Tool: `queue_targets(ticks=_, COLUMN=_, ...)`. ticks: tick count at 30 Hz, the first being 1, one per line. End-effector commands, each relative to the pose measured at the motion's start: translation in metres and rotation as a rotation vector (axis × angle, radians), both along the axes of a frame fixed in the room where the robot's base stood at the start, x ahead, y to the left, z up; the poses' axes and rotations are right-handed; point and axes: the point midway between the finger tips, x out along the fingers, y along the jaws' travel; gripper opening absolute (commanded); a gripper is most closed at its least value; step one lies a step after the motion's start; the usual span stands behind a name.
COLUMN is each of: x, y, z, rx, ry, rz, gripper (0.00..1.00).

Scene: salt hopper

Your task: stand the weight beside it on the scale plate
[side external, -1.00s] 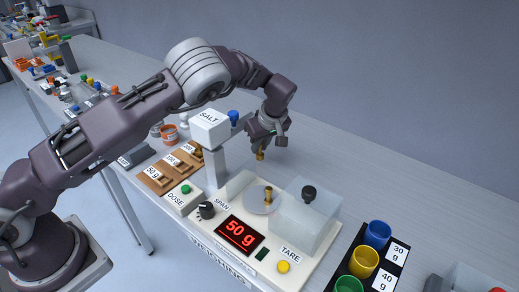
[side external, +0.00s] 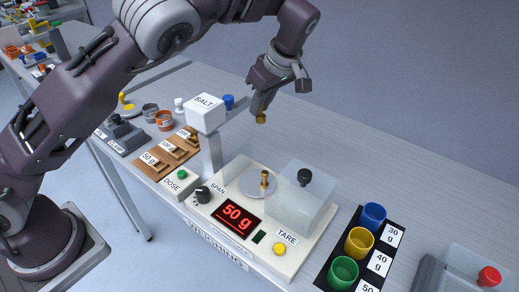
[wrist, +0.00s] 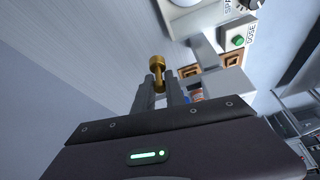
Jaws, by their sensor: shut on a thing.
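My gripper (side external: 261,112) is shut on a brass weight (side external: 261,118) and holds it in the air, behind the scale and to the right of the salt hopper. The held weight (wrist: 157,68) also shows between the fingers in the wrist view. Another brass weight (side external: 265,178) stands upright on the round scale plate (side external: 251,188). The scale's red display (side external: 236,216) reads 50 g. The plate also shows in part at the top of the wrist view (wrist: 184,2).
A clear draft cover (side external: 313,207) with a black knob stands right of the plate. The white salt hopper (side external: 207,113) rises at its left. A wooden weight rack (side external: 165,155) lies further left. Coloured cups (side external: 359,242) stand on a black tray at the right.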

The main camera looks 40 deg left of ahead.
Motion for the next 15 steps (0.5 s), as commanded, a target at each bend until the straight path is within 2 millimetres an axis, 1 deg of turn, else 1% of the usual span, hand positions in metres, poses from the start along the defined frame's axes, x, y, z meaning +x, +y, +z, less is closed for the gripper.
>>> queue_targets(ticks=1, x=-0.014, y=-0.009, z=-0.001, rx=-0.001, ry=0.002, rz=0.075, gripper=0.0)
queue_targets(ticks=6, x=-0.067, y=-0.032, z=0.0, rx=0.0, ry=0.003, rz=0.398, gripper=0.0)
queue_targets(ticks=8, x=-0.081, y=-0.038, z=0.0, rx=0.0, ry=0.003, rz=0.484, gripper=0.0)
queue_targets(ticks=9, x=-0.088, y=-0.04, z=0.0, rx=0.0, ry=0.002, rz=0.523, gripper=0.0)
queue_targets(ticks=11, x=-0.093, y=-0.042, z=-0.008, rx=0.003, ry=0.004, rz=0.56, gripper=0.0)
queue_targets(ticks=15, x=-0.096, y=-0.042, z=-0.042, rx=0.004, ry=0.004, rz=0.574, gripper=0.0)
